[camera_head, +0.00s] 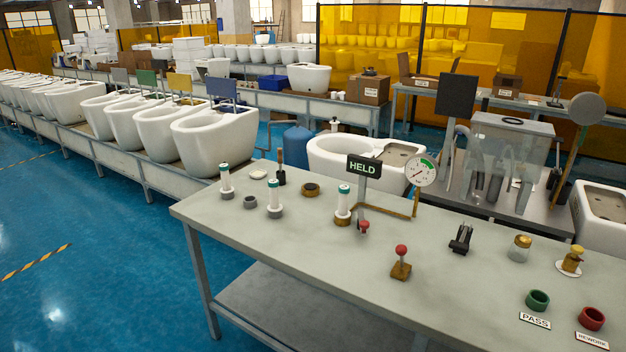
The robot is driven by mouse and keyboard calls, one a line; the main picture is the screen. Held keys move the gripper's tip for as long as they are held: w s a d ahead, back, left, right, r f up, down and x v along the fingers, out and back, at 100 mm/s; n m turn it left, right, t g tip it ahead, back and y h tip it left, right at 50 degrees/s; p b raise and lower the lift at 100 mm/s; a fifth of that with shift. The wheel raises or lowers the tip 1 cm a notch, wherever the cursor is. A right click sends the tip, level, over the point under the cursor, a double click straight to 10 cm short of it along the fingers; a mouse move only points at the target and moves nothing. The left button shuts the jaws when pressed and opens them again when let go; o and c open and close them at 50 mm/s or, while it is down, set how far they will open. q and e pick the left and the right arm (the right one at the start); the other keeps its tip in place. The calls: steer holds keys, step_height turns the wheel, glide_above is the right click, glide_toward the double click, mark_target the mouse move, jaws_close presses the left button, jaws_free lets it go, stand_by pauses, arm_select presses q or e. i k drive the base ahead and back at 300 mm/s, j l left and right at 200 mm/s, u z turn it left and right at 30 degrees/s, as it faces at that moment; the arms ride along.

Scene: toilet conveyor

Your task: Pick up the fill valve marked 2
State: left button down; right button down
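Three white upright fill valves with teal caps stand on the grey workbench (300,245). The left valve (226,181) is near the bench's left end. The middle valve (274,197) stands on a grey base slightly nearer the front. The right valve (343,204) stands on a brass-coloured base beside the HELD sign (364,167). I cannot read any number on the valves, so I cannot tell which is marked 2. Neither of my grippers shows in the head view.
A pressure gauge (421,171) stands behind the right valve. A red-knobbed lever (401,262), black clamp (461,239), green PASS ring (537,300) and red REWORK ring (591,318) are to the right. The bench's front middle is clear. A white toilet bowl (330,158) stands behind.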

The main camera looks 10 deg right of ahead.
mark_target(342, 213)
steer(key=i+z, duration=0.35)
steer(key=i+j+z, duration=0.35)
steer(key=i, duration=0.15)
steer(key=i+j+z, duration=0.3)
steer(key=i+l, duration=0.1)
